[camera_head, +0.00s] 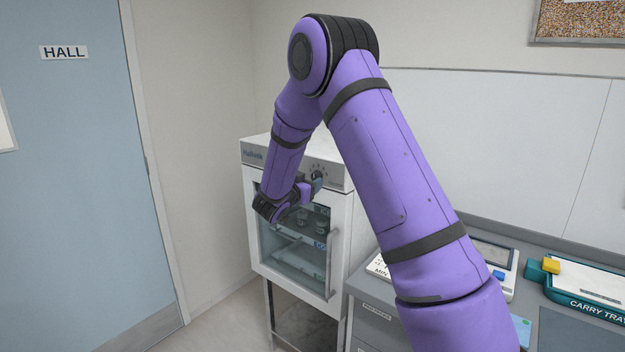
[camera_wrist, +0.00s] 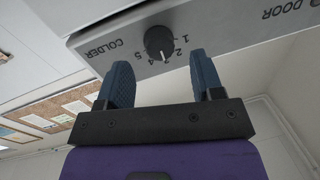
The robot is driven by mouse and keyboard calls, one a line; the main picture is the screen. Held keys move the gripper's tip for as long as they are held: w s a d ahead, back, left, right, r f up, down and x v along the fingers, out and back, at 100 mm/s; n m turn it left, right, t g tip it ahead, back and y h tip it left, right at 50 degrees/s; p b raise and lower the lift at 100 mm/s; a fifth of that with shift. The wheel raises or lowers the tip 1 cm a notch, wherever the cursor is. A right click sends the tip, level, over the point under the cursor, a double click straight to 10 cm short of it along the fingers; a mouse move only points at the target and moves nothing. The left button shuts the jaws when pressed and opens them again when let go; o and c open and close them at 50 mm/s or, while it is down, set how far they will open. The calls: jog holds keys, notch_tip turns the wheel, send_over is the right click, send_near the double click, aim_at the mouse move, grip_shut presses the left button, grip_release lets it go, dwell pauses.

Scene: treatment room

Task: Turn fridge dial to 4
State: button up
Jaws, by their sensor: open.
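The small white fridge (camera_head: 339,215) has a grey control panel on top. The black dial (camera_wrist: 158,42) sits on that panel in the wrist view, with small numbers around it and COLDER printed to one side. A pale mark shows at the dial's lower edge in that view, but I cannot tell for sure which number it points to. In the head view the dial (camera_head: 317,173) is partly behind my gripper (camera_head: 316,186). In the wrist view my gripper (camera_wrist: 161,64) is open, its two blue fingers apart below the dial. Nothing is between the fingers; contact is not visible.
The fridge's glass door is shut, with a vertical handle (camera_head: 332,262) on its right and several items inside. A counter (camera_head: 372,296) on the right bears a device and a carry tray (camera_head: 592,301). A blue door (camera_head: 70,200) stands at the left.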

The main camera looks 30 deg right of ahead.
aim_at(315, 178)
jog(key=shift+x, duration=1.65)
jog(key=c, duration=0.9)
jog(key=shift+f+m+h, duration=0.15)
jog(key=shift+m+h, duration=0.35)
jog(key=shift+m, duration=3)
jog(key=o, duration=0.9)
